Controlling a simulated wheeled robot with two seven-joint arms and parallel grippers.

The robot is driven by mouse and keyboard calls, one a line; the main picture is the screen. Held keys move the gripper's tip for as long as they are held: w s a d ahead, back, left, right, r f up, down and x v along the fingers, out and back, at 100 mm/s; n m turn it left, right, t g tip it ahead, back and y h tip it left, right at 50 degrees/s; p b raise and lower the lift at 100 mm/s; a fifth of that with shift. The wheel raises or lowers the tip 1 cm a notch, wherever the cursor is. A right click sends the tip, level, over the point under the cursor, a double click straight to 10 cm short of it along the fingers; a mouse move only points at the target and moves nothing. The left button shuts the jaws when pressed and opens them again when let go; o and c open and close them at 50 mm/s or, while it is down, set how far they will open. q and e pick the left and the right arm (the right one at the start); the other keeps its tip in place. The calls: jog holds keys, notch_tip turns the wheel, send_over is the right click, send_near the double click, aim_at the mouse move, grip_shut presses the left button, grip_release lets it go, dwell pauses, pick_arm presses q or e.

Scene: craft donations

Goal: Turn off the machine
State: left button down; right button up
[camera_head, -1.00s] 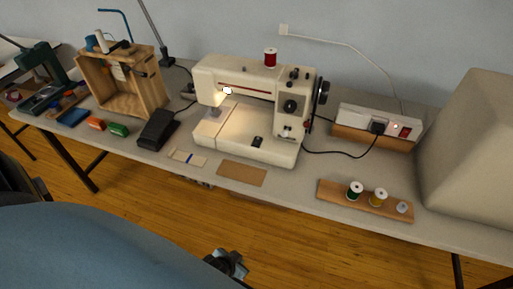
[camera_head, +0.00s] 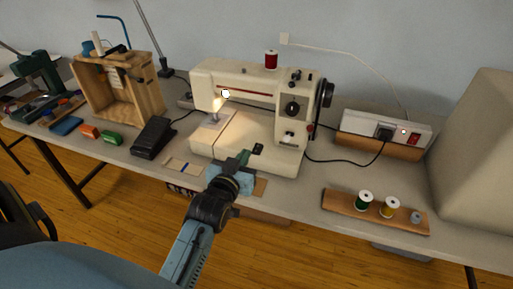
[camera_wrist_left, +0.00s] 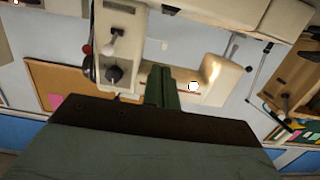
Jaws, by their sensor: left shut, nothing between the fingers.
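The cream sewing machine (camera_head: 232,80) stands on the table with its lamp (camera_head: 225,93) lit. Its front shows dark dials, a white knob and a small red part near the lower right of the column. My left gripper (camera_head: 243,158) is shut and empty, in front of the machine's base and below its arm. In the left wrist view the machine (camera_wrist_left: 120,45) appears upside down beyond my shut green fingers (camera_wrist_left: 161,88). A white power strip (camera_head: 385,127) with a red switch (camera_head: 413,139) and a plugged-in black plug is to the right. My right gripper is not in view.
A black foot pedal (camera_head: 153,138) and a wooden box (camera_head: 120,85) stand left. A wooden spool rack (camera_head: 340,204) holds several spools near the front edge. A large beige covered shape (camera_head: 480,150) blocks the right end. A black cord (camera_head: 350,160) crosses the table toward the strip.

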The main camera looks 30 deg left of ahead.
pick_arm(q)
jog(key=b, duration=0.2)
send_over(255, 151)
jog(key=shift+s+d+f, duration=0.35)
jog(key=shift+s+f, duration=0.05)
jog(key=shift+f, duration=0.25)
jog(key=f, duration=0.2)
jog(key=f+b, duration=0.1)
jog(key=shift+w+a+f, duration=0.3)
jog(key=shift+a, duration=0.1)
jog(key=shift+f, duration=0.5)
